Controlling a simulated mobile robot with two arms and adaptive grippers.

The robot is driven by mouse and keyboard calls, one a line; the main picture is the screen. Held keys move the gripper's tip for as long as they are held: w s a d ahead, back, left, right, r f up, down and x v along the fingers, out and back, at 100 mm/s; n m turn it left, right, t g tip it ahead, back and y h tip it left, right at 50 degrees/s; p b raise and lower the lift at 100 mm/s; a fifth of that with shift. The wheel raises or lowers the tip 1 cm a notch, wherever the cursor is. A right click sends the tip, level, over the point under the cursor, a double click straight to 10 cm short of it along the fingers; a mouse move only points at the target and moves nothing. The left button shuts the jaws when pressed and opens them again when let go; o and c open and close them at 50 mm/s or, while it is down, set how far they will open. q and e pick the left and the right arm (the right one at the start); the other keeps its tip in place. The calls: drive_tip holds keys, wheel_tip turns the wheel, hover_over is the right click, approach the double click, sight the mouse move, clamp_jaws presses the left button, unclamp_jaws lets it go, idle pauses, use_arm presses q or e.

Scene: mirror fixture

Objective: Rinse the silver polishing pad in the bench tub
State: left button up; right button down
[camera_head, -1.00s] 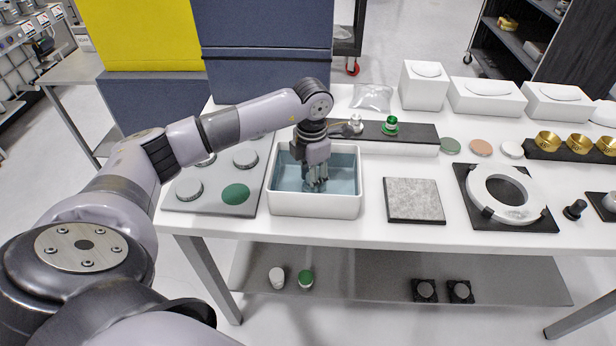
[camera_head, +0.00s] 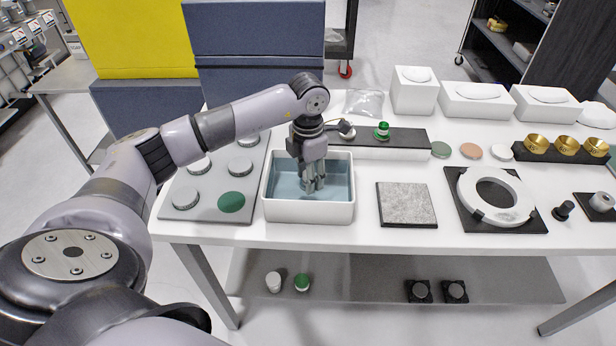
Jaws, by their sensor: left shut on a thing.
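My left gripper (camera_head: 314,182) points down inside the white bench tub (camera_head: 308,211), its fingers at the bluish water (camera_head: 340,185). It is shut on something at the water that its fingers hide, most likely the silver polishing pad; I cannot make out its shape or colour. A silver knob-like piece (camera_head: 348,133) shows just behind the wrist, on a black strip (camera_head: 405,138). My right gripper is not in view.
A grey tray (camera_head: 212,213) with several grey round pieces and a green disc (camera_head: 231,202) lies left of the tub. A green knob (camera_head: 382,131) stands behind. A grey square plate (camera_head: 406,204) and white ring (camera_head: 495,198) sit to the right.

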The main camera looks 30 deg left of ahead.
use_arm(q)
drive_tip(key=shift+r+p, duration=1.85)
drive_tip(key=shift+r, duration=1.55)
wheel_tip(320, 180, up, 4)
drive_tip(key=shift+p, duration=1.15)
